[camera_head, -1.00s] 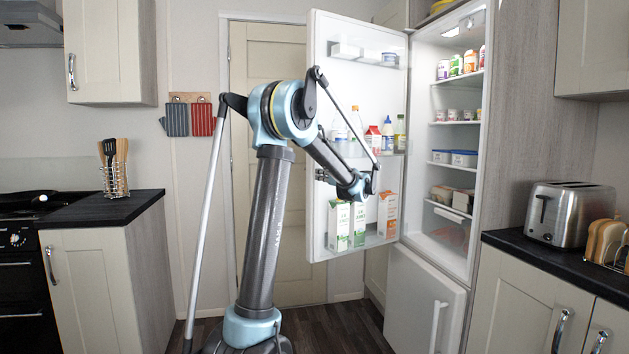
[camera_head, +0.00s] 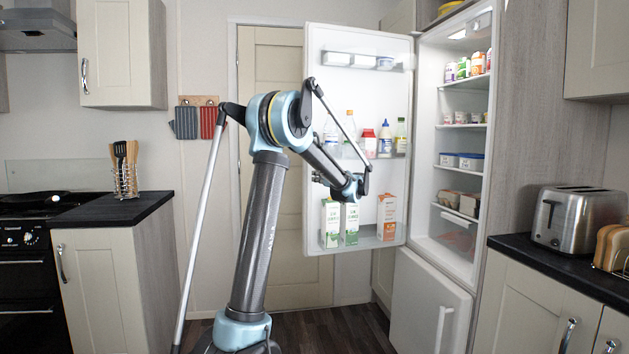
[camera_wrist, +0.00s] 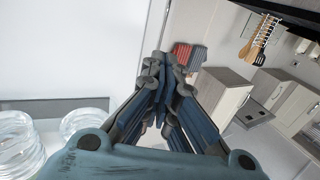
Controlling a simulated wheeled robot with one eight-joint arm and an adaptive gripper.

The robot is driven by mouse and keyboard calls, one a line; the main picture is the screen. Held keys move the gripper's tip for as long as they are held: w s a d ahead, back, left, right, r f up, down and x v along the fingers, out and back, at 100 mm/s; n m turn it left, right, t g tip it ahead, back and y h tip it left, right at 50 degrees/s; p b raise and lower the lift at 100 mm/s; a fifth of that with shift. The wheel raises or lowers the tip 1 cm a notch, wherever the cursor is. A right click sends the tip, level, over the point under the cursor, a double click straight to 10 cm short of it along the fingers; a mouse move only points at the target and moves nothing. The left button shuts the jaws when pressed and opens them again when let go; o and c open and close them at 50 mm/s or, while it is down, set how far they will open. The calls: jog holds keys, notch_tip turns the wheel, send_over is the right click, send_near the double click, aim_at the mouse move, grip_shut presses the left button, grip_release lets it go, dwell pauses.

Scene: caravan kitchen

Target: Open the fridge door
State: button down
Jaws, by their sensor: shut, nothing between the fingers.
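The fridge door (camera_head: 343,95) stands wide open, swung out to the left of the fridge (camera_head: 421,170), with its white inner side and shelves facing me. My gripper (camera_head: 316,179) is in front of this inner side, between the middle and bottom door shelves, near the free left edge. In the wrist view my gripper (camera_wrist: 163,88) has its fingers together and empty. The door's inner panel (camera_wrist: 60,50) fills the left there. I cannot tell whether the fingers touch it. The outer door handle is hidden.
Door shelves hold bottles (camera_head: 385,140) and cartons (camera_head: 387,216). A lower freezer door (camera_head: 425,300) is shut. A counter with a toaster (camera_head: 578,220) stands right, a counter with utensils (camera_head: 124,168) left. A panelled door (camera_head: 270,130) is behind my arm. Floor shows between the counters.

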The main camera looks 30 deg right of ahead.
jog(key=s+a, duration=0.3)
jog(key=s, duration=0.9)
jog(key=shift+a, duration=0.15)
jog(key=w+a+f+g+y, duration=0.1)
jog(key=a+f+g, duration=0.1)
jog(key=a, duration=0.8)
jog(key=w+a+f+g+y, duration=0.2)
jog(key=a+f, duration=0.1)
jog(key=a, duration=0.7)
jog(key=w+a+f+g+y, duration=0.1)
jog(key=a+f+g, duration=0.15)
jog(key=a, duration=0.75)
jog(key=s+a+f+g, duration=0.2)
jog(key=s+a+f, duration=0.2)
jog(key=a, duration=0.4)
jog(key=s+a+f+g, duration=0.3)
jog(key=s+a+f, duration=0.15)
jog(key=a, duration=0.35)
jog(key=s+a+f+g+h, duration=0.2)
jog(key=s+a+f, duration=0.1)
jog(key=s+f, duration=0.4)
jog(key=s+a+f+g+h, duration=0.2)
jog(key=s+f, duration=0.6)
jog(key=s, duration=0.6)
jog(key=shift+s+a+m+h, duration=0.2)
jog(key=shift+a+m+h, duration=0.1)
jog(key=shift+a+h, duration=0.35)
